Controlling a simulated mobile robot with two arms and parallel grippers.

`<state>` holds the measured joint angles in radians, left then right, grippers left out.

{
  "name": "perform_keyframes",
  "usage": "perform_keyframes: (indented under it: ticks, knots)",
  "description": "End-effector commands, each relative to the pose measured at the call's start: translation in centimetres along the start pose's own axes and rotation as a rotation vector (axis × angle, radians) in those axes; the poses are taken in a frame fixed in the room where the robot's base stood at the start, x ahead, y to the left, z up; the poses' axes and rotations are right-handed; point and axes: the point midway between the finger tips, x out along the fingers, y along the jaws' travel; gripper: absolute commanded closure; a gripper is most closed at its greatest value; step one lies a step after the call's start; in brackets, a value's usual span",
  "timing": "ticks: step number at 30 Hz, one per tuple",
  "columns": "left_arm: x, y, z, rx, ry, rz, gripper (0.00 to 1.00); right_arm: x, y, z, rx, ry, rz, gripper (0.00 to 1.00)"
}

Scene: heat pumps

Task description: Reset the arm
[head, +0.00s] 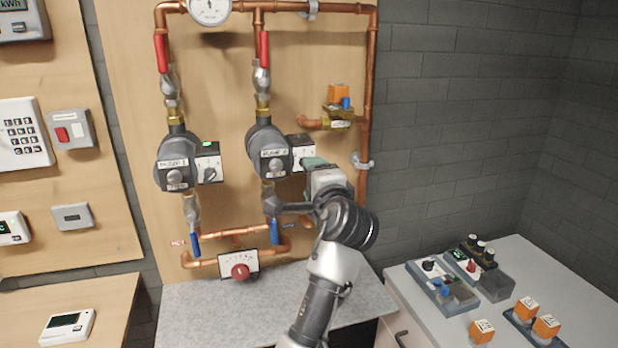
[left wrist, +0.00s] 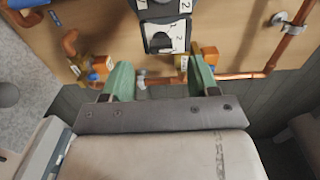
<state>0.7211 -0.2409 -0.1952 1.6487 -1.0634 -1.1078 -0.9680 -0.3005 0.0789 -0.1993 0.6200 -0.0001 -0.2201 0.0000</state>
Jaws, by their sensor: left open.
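My left gripper (head: 312,163) is raised in front of the piping board, beside the right-hand pump (head: 268,152). In the left wrist view its two green fingers (left wrist: 161,76) are spread apart with nothing between them. The pump's switch box (head: 301,150) is right by the fingertips in the head view and partly hidden by them. In the left wrist view this white-faced box (left wrist: 165,36) with a dark knob lies ahead of the gap between the fingers. I cannot tell whether they touch. My right gripper is not in view.
The left-hand pump (head: 175,160) with its own switch box (head: 208,163) is to the left. Copper pipes (head: 371,85) and an orange-capped valve (head: 339,105) are close on the right. A grey worktop (head: 215,312) lies below. A white cabinet (head: 570,275) holds several parts.

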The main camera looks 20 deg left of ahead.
Motion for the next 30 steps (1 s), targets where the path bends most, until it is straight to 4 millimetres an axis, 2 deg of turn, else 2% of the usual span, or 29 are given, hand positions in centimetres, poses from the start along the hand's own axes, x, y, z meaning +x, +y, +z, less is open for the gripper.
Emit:
perform_keyframes:
  ticks: [3, 6, 16, 19, 20, 23, 26, 27, 29, 30]
  knots:
    - [-1.6, 0.2, -0.1, 0.0, 0.002, 0.0, 0.4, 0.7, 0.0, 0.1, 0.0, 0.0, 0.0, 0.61]
    - [-2.2, 0.1, 0.0, 0.0, 0.001, 0.001, 0.4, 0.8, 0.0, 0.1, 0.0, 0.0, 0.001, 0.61]
    - [-2.4, 0.1, 0.0, 0.002, 0.001, 0.001, 0.4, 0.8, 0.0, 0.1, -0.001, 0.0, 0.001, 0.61]
    - [-2.1, 1.6, -0.5, 0.008, 0.016, 0.02, 0.4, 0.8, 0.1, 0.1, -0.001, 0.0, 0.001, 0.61]
    - [-1.9, 2.5, -0.7, 0.012, 0.025, 0.032, 0.4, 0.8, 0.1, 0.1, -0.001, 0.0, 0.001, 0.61]
    - [-1.1, 7.4, -2.0, 0.021, 0.078, 0.097, 0.4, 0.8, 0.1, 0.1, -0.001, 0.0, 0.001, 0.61]
    - [-0.6, 14.6, -3.2, 0.018, 0.144, 0.198, 0.4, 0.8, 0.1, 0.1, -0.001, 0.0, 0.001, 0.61]
    - [-0.6, 17.8, -3.5, 0.011, 0.169, 0.244, 0.4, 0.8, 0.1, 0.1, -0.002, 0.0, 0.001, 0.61]
    - [-0.9, 22.4, -3.7, -0.003, 0.202, 0.316, 0.4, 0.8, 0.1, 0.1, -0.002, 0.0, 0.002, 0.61]
    - [-1.2, 25.5, -3.6, -0.014, 0.219, 0.365, 0.4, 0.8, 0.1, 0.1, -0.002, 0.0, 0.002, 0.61]
